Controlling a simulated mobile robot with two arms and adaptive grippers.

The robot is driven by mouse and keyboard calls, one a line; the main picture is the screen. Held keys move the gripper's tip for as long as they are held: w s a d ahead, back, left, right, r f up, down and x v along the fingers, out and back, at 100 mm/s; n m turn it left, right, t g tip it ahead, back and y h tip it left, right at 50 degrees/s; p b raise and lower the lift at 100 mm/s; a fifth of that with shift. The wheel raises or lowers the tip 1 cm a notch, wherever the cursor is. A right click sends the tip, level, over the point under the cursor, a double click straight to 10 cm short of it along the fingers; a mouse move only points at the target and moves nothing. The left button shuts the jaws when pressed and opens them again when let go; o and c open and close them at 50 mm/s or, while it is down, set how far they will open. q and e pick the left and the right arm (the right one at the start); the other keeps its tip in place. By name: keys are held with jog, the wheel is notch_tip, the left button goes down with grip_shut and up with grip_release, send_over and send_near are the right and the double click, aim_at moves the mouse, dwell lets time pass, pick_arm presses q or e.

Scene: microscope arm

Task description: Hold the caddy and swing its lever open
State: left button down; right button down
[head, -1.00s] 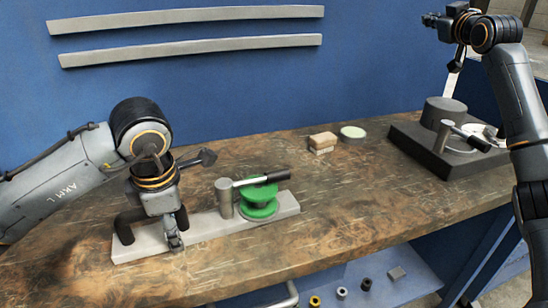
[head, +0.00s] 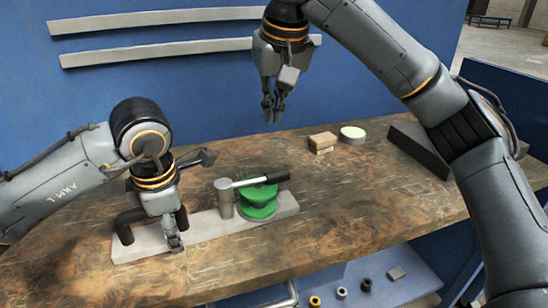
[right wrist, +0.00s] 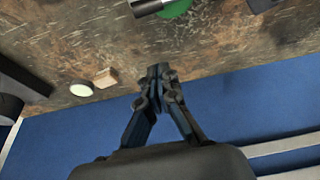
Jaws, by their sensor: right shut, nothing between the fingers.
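The caddy (head: 200,229) is a long pale base on the bench with a dark arched handle (head: 124,228) at its left end. A grey post on it carries the lever (head: 262,179), which has a black grip and lies across the top of a green spool (head: 259,207). My left gripper (head: 173,240) is down at the dark handle, one finger in front of it; the other finger is hidden. My right gripper (head: 272,112) is shut and empty, pointing down above and behind the lever, apart from it. The lever's end also shows at the right wrist view's top edge (right wrist: 147,7).
A tan block (head: 322,142) and a pale round disc (head: 353,132) sit on the bench right of the caddy. A dark stand (head: 418,150) is partly hidden by my right arm. The blue wall (head: 190,90) with two grey rails is behind. The front bench is clear.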

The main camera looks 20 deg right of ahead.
notch_tip(320, 180, down, 10)
jog(key=shift+s+d+f, duration=0.1)
jog(key=shift+s, duration=0.1)
dwell(0.7)
